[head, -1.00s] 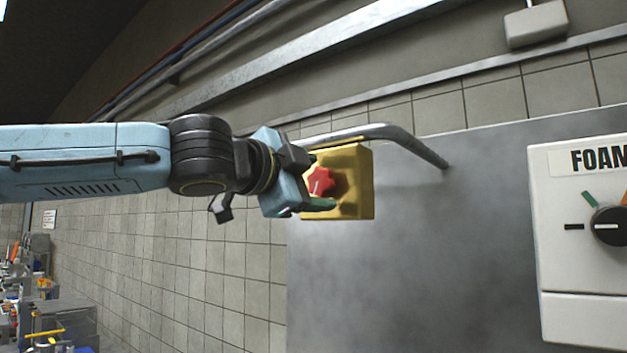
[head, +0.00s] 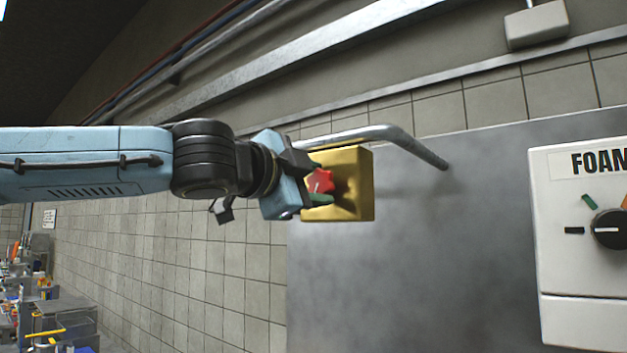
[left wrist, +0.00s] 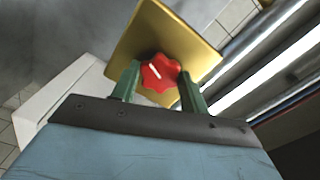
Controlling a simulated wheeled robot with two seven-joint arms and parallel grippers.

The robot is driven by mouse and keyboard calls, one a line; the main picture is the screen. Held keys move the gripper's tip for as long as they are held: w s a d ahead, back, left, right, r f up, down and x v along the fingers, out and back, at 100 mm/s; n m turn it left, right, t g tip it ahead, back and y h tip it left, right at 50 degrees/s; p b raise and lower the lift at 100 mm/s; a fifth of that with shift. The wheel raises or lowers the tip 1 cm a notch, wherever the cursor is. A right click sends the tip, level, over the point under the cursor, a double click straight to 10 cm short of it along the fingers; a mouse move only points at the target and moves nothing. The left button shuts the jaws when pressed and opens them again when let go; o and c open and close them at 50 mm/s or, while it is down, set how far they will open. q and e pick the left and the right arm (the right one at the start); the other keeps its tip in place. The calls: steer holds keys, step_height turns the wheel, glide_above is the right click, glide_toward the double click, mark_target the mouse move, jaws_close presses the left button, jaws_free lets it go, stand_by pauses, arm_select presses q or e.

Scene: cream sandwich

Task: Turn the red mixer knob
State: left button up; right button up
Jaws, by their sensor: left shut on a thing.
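The red knob (head: 321,181) is star-shaped with a white mark and sits on the face of a gold box (head: 352,190). The box is at the end of a bent metal pipe (head: 405,138) by the grey metal panel. My left gripper (head: 318,184) reaches in from the left and is shut on the knob. In the left wrist view, the green fingers stand on either side of the red knob (left wrist: 160,72), with the gold box (left wrist: 180,38) behind it. The white mark points to the upper left there. My right gripper is not in view.
A white control box (head: 585,270) labelled "FOAM" with a black dial (head: 609,229) is at the right. The grey metal panel (head: 430,270) between is bare. A cluttered work area (head: 65,310) is far off at the lower left.

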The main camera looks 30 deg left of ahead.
arm_select(q)
steer(key=m+p, duration=0.2)
steer(key=shift+r+m, duration=0.2)
steer(key=shift+m, duration=0.1)
steer(key=shift+m+p, duration=0.7)
steer(key=shift+m, duration=0.2)
steer(key=shift+f+m+p, duration=0.1)
steer(key=shift+m+p, duration=0.45)
steer(key=shift+m, duration=0.65)
steer(key=shift+m+p, duration=0.4)
steer(key=shift+m, duration=0.8)
steer(key=shift+f, duration=0.1)
steer(key=o, duration=1)
steer(key=shift+s, duration=0.1)
